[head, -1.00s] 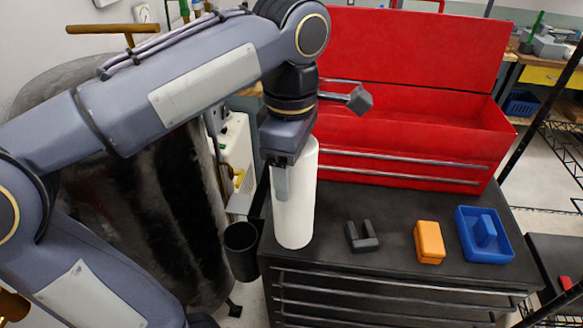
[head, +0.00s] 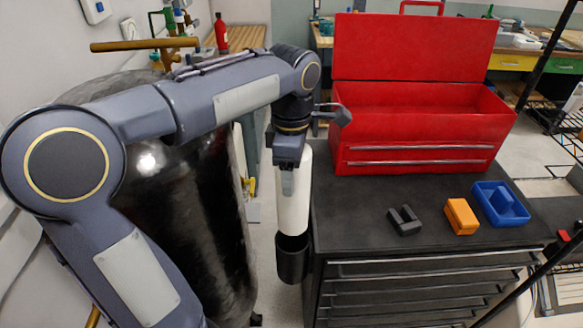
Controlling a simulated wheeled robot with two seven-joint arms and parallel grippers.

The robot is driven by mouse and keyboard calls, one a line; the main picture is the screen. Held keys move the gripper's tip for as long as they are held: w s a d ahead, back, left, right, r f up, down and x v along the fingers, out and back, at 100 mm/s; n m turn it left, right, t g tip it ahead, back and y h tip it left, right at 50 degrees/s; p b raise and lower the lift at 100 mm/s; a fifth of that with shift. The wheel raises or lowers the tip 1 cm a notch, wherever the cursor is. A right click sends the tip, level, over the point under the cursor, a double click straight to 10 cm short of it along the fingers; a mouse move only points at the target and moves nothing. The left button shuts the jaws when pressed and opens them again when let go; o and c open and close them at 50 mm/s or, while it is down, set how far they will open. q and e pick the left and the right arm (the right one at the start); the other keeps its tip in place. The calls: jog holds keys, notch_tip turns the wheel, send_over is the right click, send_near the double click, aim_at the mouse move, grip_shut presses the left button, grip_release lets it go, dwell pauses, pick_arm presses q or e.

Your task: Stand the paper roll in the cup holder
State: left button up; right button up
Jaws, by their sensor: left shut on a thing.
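The white paper roll (head: 292,208) hangs upright from my left gripper (head: 287,184), which is shut on its upper part. The black cup holder (head: 291,266) is fixed at the left side of the black cabinet. The roll's lower end lines up with the cup holder's mouth in the head view. Dark opening shows below the roll's end, and I cannot tell whether the end is just above the rim or slightly inside. My right gripper is not in view.
A red toolbox (head: 420,125) stands open at the back of the cabinet top (head: 352,212). A dark grey bracket (head: 404,221), an orange block (head: 461,217) and a blue tray (head: 520,212) lie on it. A large black tank (head: 200,200) stands left, behind my arm.

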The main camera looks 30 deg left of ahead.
pick_arm(q)
jog(key=shift+f+b, duration=5.55)
jog(key=shift+f, duration=2.2)
jog(key=o, duration=1.5)
jog(key=shift+c, duration=0.2)
notch_tip(320, 180, up, 8)
jog(key=shift+f+p, duration=0.1)
jog(key=shift+p, duration=0.5)
